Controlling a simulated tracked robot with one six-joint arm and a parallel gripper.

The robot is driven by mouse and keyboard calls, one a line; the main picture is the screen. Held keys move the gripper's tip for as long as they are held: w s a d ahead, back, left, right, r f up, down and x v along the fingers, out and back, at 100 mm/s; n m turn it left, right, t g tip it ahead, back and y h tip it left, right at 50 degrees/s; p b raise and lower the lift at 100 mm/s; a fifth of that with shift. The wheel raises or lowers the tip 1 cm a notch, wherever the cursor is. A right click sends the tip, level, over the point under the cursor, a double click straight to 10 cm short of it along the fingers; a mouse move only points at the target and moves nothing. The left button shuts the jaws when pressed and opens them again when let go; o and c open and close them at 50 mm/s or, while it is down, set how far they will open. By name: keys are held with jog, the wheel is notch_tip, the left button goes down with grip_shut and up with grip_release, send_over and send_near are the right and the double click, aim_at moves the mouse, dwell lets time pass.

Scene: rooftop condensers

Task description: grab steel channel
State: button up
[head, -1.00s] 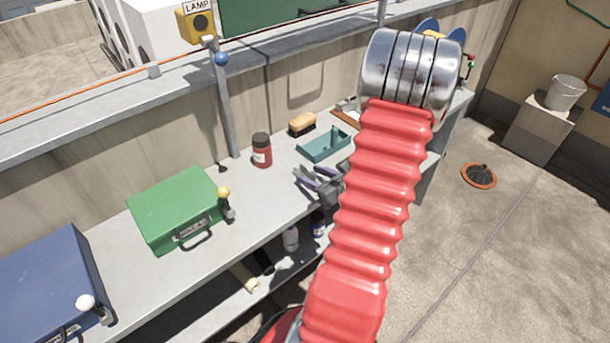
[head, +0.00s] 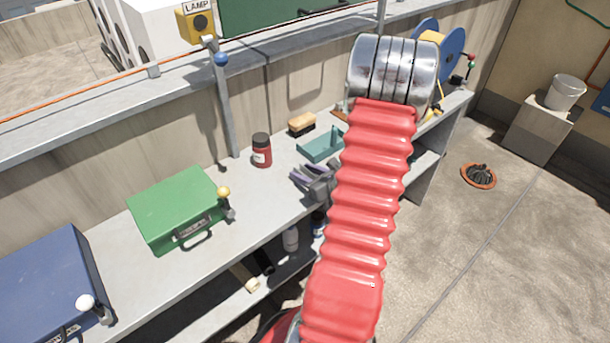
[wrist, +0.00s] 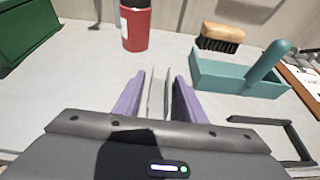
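My gripper (wrist: 158,82) has two purple fingers, spread apart, low over the grey bench top. It also shows in the head view (head: 298,177), partly behind my red arm sleeve. A narrow pale grey piece with two thin upright sides, which looks like the steel channel (wrist: 152,92), lies between the fingers and points away from me. A gap shows between it and each finger, so the fingers do not seem to press on it. Its near end is hidden by the gripper body. I cannot make it out clearly in the head view.
A red jar (wrist: 135,28) stands beyond the fingers. A teal tray (wrist: 235,80) and a wooden brush (wrist: 221,38) are to the right, with a dark frame (wrist: 285,124) nearer. A green case (head: 178,208) and blue case (head: 48,288) occupy the bench's left.

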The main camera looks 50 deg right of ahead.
aim_at(305, 172)
grip_shut()
jog(key=shift+r, duration=0.15)
dwell(0.4)
jog(key=shift+r, duration=4.9)
